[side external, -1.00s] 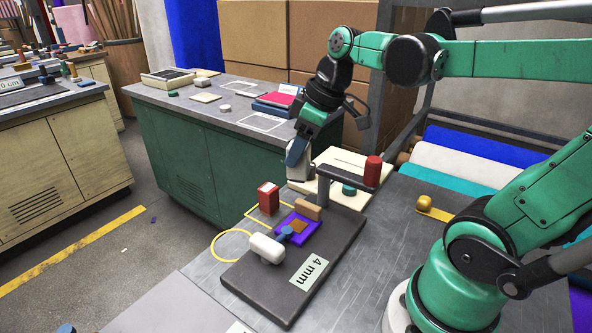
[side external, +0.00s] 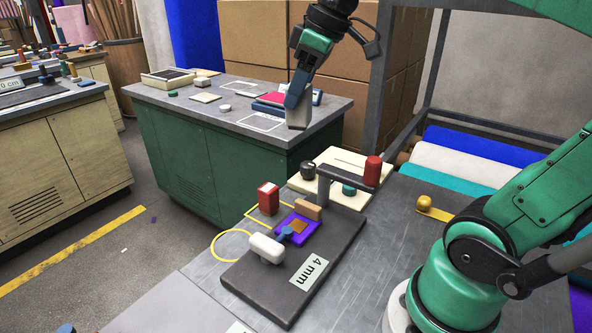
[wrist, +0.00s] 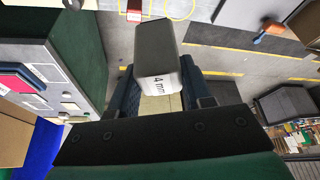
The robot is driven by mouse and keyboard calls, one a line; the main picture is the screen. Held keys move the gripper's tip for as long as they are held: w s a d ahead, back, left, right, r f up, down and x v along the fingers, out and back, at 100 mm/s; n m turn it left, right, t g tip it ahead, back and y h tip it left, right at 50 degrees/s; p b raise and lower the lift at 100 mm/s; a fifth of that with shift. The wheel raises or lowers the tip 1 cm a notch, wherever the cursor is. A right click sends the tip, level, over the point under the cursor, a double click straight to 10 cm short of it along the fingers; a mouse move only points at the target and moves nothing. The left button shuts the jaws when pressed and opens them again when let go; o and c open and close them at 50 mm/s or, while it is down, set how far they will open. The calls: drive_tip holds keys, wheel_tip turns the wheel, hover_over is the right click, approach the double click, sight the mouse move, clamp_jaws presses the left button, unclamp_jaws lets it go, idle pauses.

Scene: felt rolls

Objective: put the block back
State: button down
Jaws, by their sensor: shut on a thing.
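My gripper (side external: 296,94) is shut on a grey block (side external: 299,114) and holds it in the air, above the work table and in front of the green cabinet in the side view. In the wrist view the block (wrist: 158,40) sits between the blue fingers and carries a white label reading "4 mm". A dark board (side external: 325,267) on the work table carries a matching "4 mm" label. A cream board (side external: 333,160) lies behind it, below the block in the picture, with a dark knob on it. The block's underside is hidden.
A red box (side external: 268,198) stands by a yellow outline. A white roller-like piece (side external: 266,248), a purple pad and a post with a red cylinder (side external: 373,171) occupy the dark board. The green cabinet top (side external: 215,107) has white outlines and small items. Felt rolls (side external: 452,165) lie right.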

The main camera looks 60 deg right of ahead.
drive_tip(key=w+a+f+n, duration=0.1)
drive_tip(key=w+a+f, duration=0.2)
drive_tip(key=f, duration=0.2)
drive_tip(key=w+a+f+n, duration=0.1)
drive_tip(key=w+a+f, duration=0.2)
drive_tip(key=f, duration=0.2)
drive_tip(key=w+a+f+n+g+y, duration=0.1)
drive_tip(key=w+a+f+n, duration=0.1)
drive_tip(key=f, duration=0.4)
drive_tip(key=shift+w+a, duration=0.45)
drive_tip(key=shift+w, duration=0.25)
drive_tip(key=shift+f, duration=0.1)
drive_tip(key=shift+f, duration=3)
drive_tip(key=shift+f, duration=0.5)
drive_tip(key=shift+c, duration=1.4)
unclamp_jaws()
